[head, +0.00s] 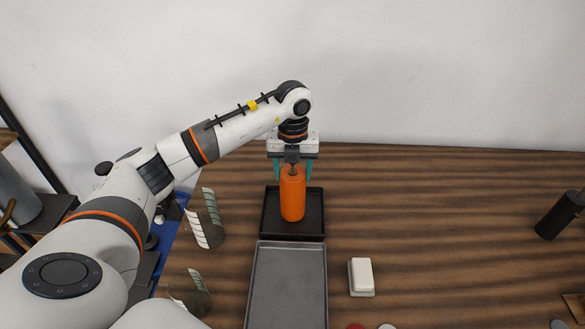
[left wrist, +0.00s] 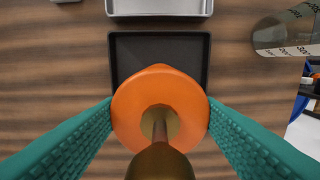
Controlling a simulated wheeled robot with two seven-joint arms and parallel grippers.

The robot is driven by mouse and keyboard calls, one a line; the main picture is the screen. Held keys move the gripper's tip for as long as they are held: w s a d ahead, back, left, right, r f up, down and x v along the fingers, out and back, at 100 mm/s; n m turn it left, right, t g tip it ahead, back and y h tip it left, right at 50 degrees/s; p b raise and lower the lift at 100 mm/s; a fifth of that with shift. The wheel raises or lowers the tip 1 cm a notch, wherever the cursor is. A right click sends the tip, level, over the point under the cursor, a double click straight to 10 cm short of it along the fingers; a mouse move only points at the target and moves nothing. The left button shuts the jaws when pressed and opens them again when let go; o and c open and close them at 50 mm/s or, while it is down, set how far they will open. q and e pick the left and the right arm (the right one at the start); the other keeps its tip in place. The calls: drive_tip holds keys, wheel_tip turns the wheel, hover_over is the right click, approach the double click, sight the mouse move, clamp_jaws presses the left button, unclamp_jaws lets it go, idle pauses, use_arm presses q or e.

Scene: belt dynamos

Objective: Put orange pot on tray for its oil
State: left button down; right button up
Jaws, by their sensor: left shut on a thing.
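The orange pot (head: 292,196) is an upright orange cylinder at the middle of the head view, over the small black tray (head: 312,228). My left gripper (head: 293,172) comes down from above with its teal fingers on both sides of the pot. In the left wrist view the pot's round orange top (left wrist: 128,115) with a brass stem (left wrist: 160,128) sits between the fingers, over the near part of the black tray (left wrist: 196,48). I cannot tell whether the pot's base touches the tray. My right gripper is not in view.
A larger grey tray (head: 288,285) lies in front of the black one. A white block (head: 361,276) is right of it, and a black cylinder (head: 558,215) is at the far right. Curved clear pieces with pale marked strips (head: 207,220) stand at the left. The table right of the black tray is clear.

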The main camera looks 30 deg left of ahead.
use_arm(q)
drive_tip(key=shift+f, duration=0.15)
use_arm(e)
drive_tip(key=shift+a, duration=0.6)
use_arm(q)
drive_tip(key=c, duration=0.8)
unclamp_jaws()
drive_tip(key=shift+f, duration=0.2)
drive_tip(key=shift+c, duration=0.2)
drive_tip(key=o, duration=0.4)
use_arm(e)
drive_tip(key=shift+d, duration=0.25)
use_arm(q)
drive_tip(key=shift+r, duration=0.15)
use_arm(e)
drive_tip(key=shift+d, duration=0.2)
